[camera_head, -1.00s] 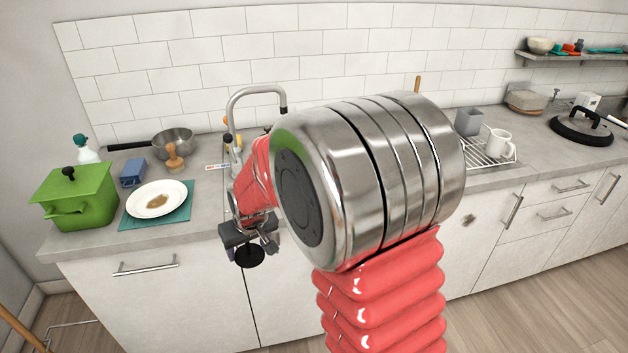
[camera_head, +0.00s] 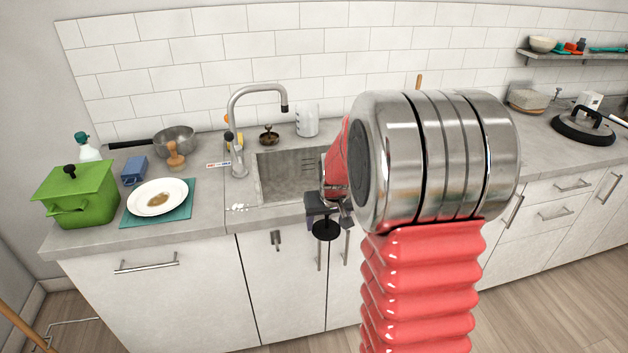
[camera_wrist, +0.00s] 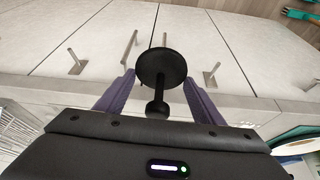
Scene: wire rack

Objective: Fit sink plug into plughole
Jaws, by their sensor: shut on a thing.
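The black sink plug (camera_head: 326,230) is a round disc with a knobbed stem. My gripper (camera_head: 330,208) is shut on it and holds it in front of the cabinet doors, near the counter's front edge. In the wrist view the plug (camera_wrist: 160,68) shows between the purple fingers of my gripper (camera_wrist: 158,98), its disc pointing away from the palm. The sink (camera_head: 285,180) is a grey basin set in the counter, behind and left of my gripper. Its right part is hidden by my arm, and I cannot make out the plughole.
A curved tap (camera_head: 236,110) stands at the sink's left. A green pot (camera_head: 75,195), a white plate (camera_head: 158,197) and a pan (camera_head: 175,142) are on the left counter. A white container (camera_head: 307,120) stands behind the sink. Cabinet handles stick out below the counter.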

